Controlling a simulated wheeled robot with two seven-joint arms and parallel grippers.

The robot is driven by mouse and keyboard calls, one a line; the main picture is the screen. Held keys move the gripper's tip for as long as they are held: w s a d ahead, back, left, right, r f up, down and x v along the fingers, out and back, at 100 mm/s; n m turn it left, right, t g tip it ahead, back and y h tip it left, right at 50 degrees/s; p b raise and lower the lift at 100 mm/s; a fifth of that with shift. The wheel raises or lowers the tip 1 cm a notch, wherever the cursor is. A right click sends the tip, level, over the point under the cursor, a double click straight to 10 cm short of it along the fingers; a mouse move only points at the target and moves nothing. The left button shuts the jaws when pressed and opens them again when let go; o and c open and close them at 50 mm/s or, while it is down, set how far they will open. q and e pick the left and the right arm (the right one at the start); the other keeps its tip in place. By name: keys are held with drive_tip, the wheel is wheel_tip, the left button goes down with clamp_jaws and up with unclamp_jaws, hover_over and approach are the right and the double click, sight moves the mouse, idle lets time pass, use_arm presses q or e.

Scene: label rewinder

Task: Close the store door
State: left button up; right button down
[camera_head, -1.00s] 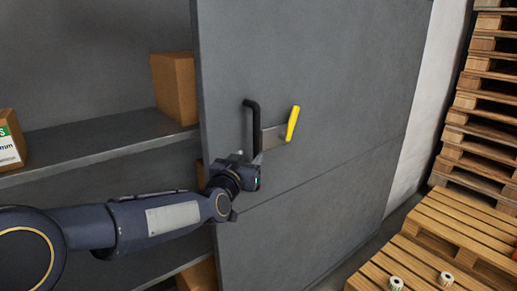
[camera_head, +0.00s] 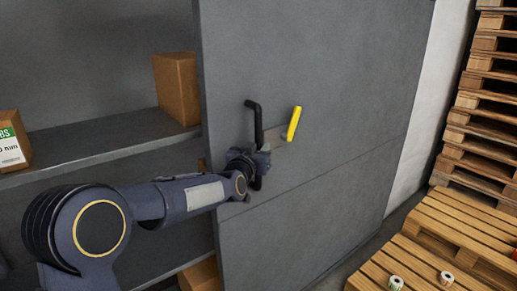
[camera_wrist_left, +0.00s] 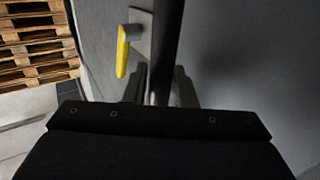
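The grey store door (camera_head: 330,80) stands partly across the shelving, leaving the left part of the store open. It carries a black upright bar handle (camera_head: 254,115), with a yellow lever (camera_head: 293,123) on a metal plate to its right. My left gripper (camera_head: 262,165) is at the lower part of the bar. In the left wrist view the bar (camera_wrist_left: 166,40) runs between the two fingers (camera_wrist_left: 160,85), which sit close on both sides and appear shut on it. The yellow lever (camera_wrist_left: 122,50) shows to the left there. My right gripper is not in view.
The open shelf (camera_head: 95,138) holds a brown box (camera_head: 177,88) near the door's edge and a labelled box (camera_head: 12,142) at far left. Stacked wooden pallets (camera_head: 490,110) and a lower pallet (camera_head: 450,235) with small rolls (camera_head: 446,278) stand at the right.

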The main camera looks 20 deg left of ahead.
use_arm(q)
clamp_jaws()
